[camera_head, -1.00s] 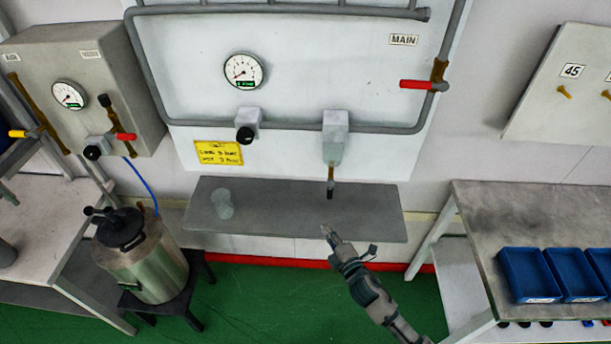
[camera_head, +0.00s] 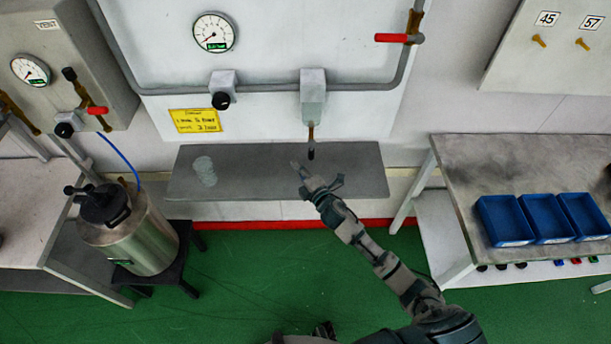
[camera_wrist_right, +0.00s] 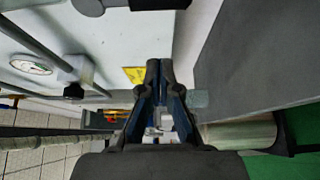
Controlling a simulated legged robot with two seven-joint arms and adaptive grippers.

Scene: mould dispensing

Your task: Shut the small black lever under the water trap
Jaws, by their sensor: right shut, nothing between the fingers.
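The water trap (camera_head: 313,86) is a pale, clear-walled block on the white panel, below the grey pipe. A short brass drain hangs under it, with the small black lever (camera_head: 311,153) at its lower end. Whether the lever is turned open or shut is too small to tell. My right gripper (camera_head: 299,170) is just below and left of the lever in the head view, seemingly apart from it. In the right wrist view its fingers (camera_wrist_right: 158,85) are together and empty. A dark grey part crosses the top edge there; I cannot tell what it is. My left gripper is out of view.
A grey shelf (camera_head: 250,184) lies below the trap, with a clear cup (camera_head: 205,169) on its left. A black-knobbed regulator (camera_head: 222,90) sits left of the trap, a red valve handle (camera_head: 393,38) upper right. A steel pressure vessel (camera_head: 140,240) and blue bins (camera_head: 503,221) stand farther out.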

